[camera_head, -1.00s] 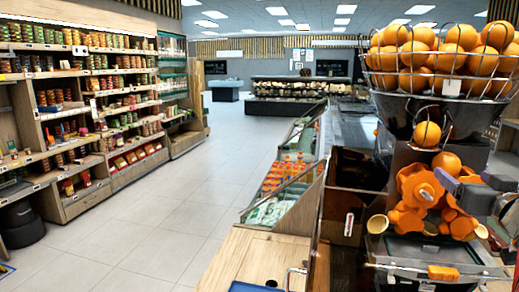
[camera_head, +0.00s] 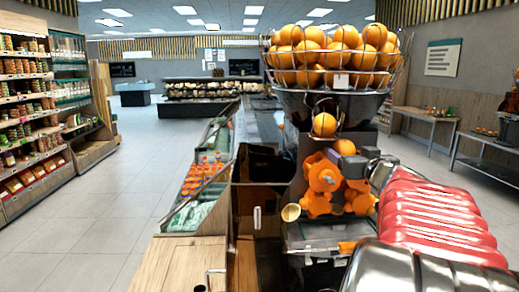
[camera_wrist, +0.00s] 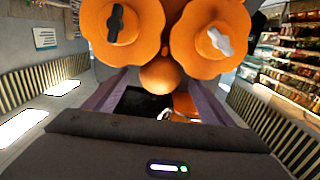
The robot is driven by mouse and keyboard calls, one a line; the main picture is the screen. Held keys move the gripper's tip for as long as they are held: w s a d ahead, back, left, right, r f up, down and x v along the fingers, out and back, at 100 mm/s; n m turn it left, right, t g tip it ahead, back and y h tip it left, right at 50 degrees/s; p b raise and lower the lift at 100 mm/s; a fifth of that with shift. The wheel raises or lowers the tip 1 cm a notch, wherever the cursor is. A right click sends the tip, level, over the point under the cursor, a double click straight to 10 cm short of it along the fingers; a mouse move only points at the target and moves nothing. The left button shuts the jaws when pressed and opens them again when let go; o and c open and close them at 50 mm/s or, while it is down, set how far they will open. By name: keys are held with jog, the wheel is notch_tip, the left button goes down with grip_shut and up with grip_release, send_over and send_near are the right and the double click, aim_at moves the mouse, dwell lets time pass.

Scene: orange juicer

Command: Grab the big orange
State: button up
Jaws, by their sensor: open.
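The juicer (camera_head: 320,182) stands right of centre in the head view, with orange scalloped wheels on its front. A round orange (camera_head: 324,124) sits above the wheels, under the wire basket. My gripper (camera_head: 352,156) is just right of and below this orange, in front of the wheels and partly hidden by my red arm. In the wrist view, which looks upside down, my open gripper (camera_wrist: 158,98) has one finger on each side. A round orange (camera_wrist: 160,78) shows between and beyond the fingers, beside two wheels (camera_wrist: 124,30). I cannot tell whether a finger touches it.
The wire basket (camera_head: 335,62) above holds several oranges. A dark open box (camera_head: 258,195) and a wooden counter (camera_head: 180,265) stand left of the juicer. Bottle displays (camera_head: 200,185) lie farther left. The aisle floor (camera_head: 105,215) is clear.

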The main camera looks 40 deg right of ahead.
jog(key=shift+w+d, duration=0.3)
jog(key=shift+w, duration=0.2)
jog(key=shift+c, duration=0.4)
jog(key=c, duration=1.1)
